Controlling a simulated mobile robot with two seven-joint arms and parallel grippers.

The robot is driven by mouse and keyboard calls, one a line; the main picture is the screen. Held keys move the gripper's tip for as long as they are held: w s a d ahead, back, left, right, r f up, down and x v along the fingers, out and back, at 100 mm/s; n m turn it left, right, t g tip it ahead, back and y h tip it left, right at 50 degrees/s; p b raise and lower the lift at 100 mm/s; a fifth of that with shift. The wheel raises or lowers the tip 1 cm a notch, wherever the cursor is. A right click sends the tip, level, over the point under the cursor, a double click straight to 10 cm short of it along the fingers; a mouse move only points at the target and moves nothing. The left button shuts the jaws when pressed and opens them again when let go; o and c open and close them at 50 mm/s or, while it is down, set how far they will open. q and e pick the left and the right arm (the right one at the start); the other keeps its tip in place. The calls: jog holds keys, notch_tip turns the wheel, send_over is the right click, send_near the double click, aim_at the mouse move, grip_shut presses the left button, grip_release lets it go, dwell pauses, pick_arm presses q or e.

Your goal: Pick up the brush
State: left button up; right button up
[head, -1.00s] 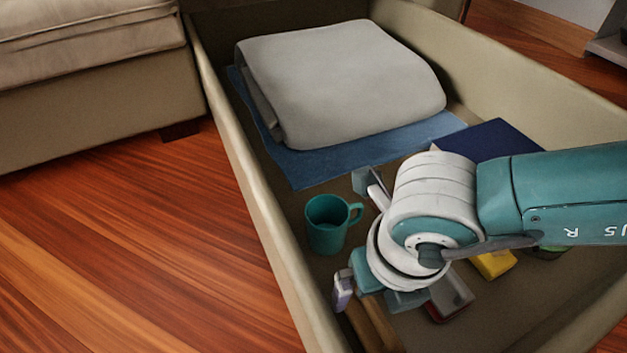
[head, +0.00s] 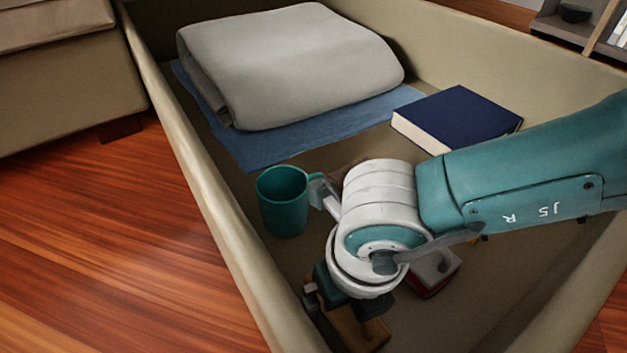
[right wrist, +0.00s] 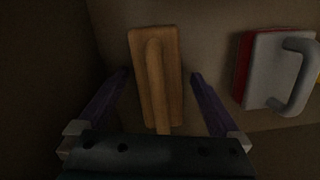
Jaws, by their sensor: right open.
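The brush (right wrist: 156,80) is a wooden block with a long wooden handle, lying on the floor of the box. In the right wrist view it lies between the two open purple fingers of my right gripper (right wrist: 160,100), with a gap on each side. In the head view the brush (head: 362,333) shows only partly, below my gripper. My right gripper (head: 345,308) points down into the box and its fingertips are mostly hidden by the wrist. I cannot tell from these views how high the fingers are above the brush. My left gripper is not in view.
A grey-handled red block (right wrist: 272,70) lies right of the brush. A teal mug (head: 283,203) stands near the left wall (head: 205,190). A dark blue book (head: 458,117), a blue cloth (head: 270,146) and a folded grey blanket (head: 290,65) lie farther back.

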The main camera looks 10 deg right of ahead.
jog(key=shift+a, duration=0.1)
jog(key=shift+c, duration=0.2)
jog(key=shift+f, duration=0.1)
jog(key=c, duration=1.5)
jog(key=shift+o, duration=0.2)
notch_tip(320, 180, up, 20)
jog(key=p, duration=1.6)
